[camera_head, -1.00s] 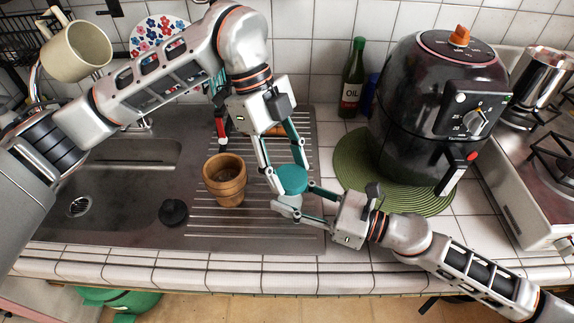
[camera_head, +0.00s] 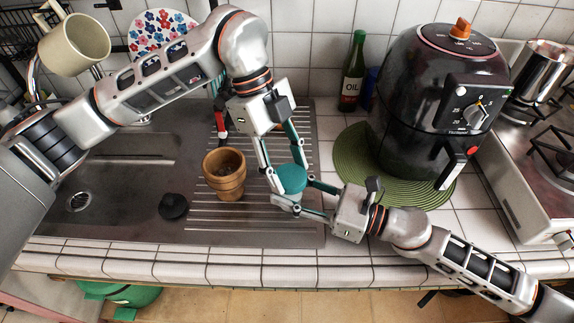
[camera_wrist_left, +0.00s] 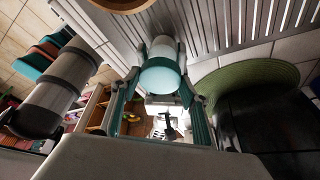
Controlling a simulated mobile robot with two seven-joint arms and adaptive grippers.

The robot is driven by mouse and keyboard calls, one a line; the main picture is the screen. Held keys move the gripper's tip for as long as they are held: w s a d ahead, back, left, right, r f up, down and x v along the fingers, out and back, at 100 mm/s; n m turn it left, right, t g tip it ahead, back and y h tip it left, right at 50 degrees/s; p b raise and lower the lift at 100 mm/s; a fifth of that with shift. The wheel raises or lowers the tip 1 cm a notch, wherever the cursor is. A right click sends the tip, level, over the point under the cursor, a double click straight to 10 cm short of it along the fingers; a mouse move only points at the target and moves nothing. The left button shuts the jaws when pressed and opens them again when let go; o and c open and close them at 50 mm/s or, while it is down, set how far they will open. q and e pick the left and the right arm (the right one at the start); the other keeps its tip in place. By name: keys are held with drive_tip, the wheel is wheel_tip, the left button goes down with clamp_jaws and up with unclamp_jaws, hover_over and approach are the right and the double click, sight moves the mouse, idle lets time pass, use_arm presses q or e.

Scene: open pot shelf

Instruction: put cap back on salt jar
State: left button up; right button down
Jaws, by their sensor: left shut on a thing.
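The round teal cap (camera_head: 291,179) is between the fingers of my left gripper (camera_head: 285,181), which is shut on it and points down over the right end of the drainboard. The cap also shows in the left wrist view (camera_wrist_left: 160,78) between the two fingers. The pale salt jar (camera_wrist_left: 165,48) is directly behind the cap there, in line with it. In the head view the jar is mostly hidden under the cap. I cannot tell whether cap and jar touch. My right gripper (camera_head: 290,199) has its fingers around the jar; its grip is partly hidden.
A wooden pot (camera_head: 224,180) and a black stopper (camera_head: 173,206) are left of the grippers on the sink unit (camera_head: 120,225). A black air fryer (camera_head: 440,100) stands on a green mat (camera_head: 352,170) to the right. An oil bottle (camera_head: 353,72) stands behind.

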use_arm(q)
drive_tip(key=shift+f, duration=0.45)
